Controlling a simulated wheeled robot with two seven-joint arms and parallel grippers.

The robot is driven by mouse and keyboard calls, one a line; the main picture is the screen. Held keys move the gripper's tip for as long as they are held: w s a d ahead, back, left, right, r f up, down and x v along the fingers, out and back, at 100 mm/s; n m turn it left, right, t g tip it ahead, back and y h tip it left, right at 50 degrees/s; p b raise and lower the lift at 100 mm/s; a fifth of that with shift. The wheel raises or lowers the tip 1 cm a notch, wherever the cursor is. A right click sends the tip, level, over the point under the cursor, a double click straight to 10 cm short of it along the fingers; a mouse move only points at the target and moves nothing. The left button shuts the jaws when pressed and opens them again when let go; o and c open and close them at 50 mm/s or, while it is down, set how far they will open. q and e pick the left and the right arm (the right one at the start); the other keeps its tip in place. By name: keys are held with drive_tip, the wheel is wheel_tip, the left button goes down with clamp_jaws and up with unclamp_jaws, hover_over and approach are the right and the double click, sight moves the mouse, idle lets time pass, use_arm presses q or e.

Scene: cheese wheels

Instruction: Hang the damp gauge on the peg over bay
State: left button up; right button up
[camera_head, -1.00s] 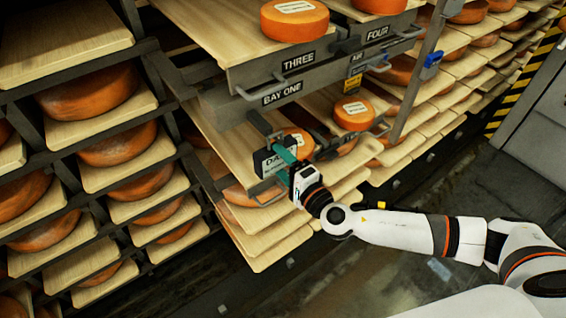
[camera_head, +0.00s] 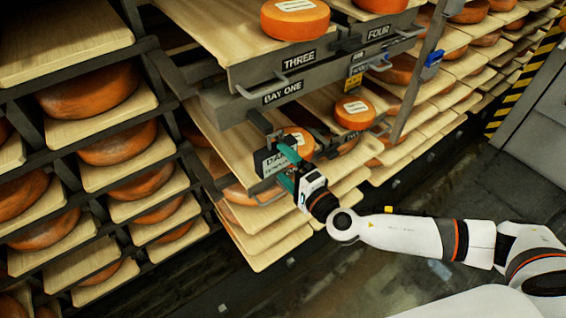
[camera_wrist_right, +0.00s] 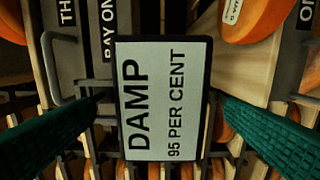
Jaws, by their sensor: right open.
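The damp gauge (camera_head: 268,163) is a dark-framed white plate at the shelf front, below the BAY ONE label (camera_head: 282,93). It appears to hang from a dark peg (camera_head: 260,121) that sticks out above it; the exact contact is too small to tell. In the right wrist view the gauge (camera_wrist_right: 165,98) reads "DAMP 95 PER CENT", turned sideways. My right gripper (camera_head: 286,165) is open in front of the gauge, its green fingers spread apart. In the right wrist view both fingers stand clear of the gauge's edges. My left gripper is not in view.
Wooden shelves with orange cheese wheels (camera_head: 354,113) surround the gauge. Metal handles (camera_head: 276,86) and labels THREE (camera_head: 299,60) and FOUR (camera_head: 377,33) are on the fronts above. A grey upright (camera_head: 416,75) stands to the right. The dark floor (camera_head: 430,185) is open at lower right.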

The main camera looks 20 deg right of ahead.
drive_tip(key=b+v, duration=0.1)
drive_tip(key=v, duration=0.9)
drive_tip(key=shift+s+b, duration=0.2)
drive_tip(key=shift+b, duration=0.15)
drive_tip(key=w+d+f+m+g+h, duration=0.2)
drive_tip(key=w+d+f+m+h, duration=0.1)
drive_tip(key=f+m, duration=0.45)
drive_tip(key=w+d+f+m+g+h, duration=0.1)
drive_tip(key=w+d+f+m+h, duration=0.15)
drive_tip(key=f+m, duration=0.55)
drive_tip(key=s+d+f+m+g+h, duration=0.1)
drive_tip(key=s+d+f+m+g, duration=0.15)
drive_tip(key=f+m, duration=0.55)
drive_tip(key=s+d+f+m+g+h, duration=0.1)
drive_tip(key=s+d+f+m+g, duration=0.3)
drive_tip(key=f, duration=0.6)
drive_tip(key=s+f+m+g, duration=0.3)
drive_tip(key=s+f+m, duration=1)
drive_tip(key=m, duration=0.1)
drive_tip(key=s+a+f+m+g, duration=0.1)
drive_tip(key=s+a+f+m, duration=0.2)
drive_tip(key=s+m, duration=0.4)
drive_tip(key=s+a+f+m+g+y, duration=0.1)
drive_tip(key=s+a+f+m+g, duration=0.1)
drive_tip(key=s+m, duration=0.5)
drive_tip(key=s+a+f, duration=0.1)
drive_tip(key=s+f, duration=0.1)
drive_tip(key=s, duration=0.4)
drive_tip(key=shift+s+a, duration=0.2)
drive_tip(key=shift+a, duration=0.1)
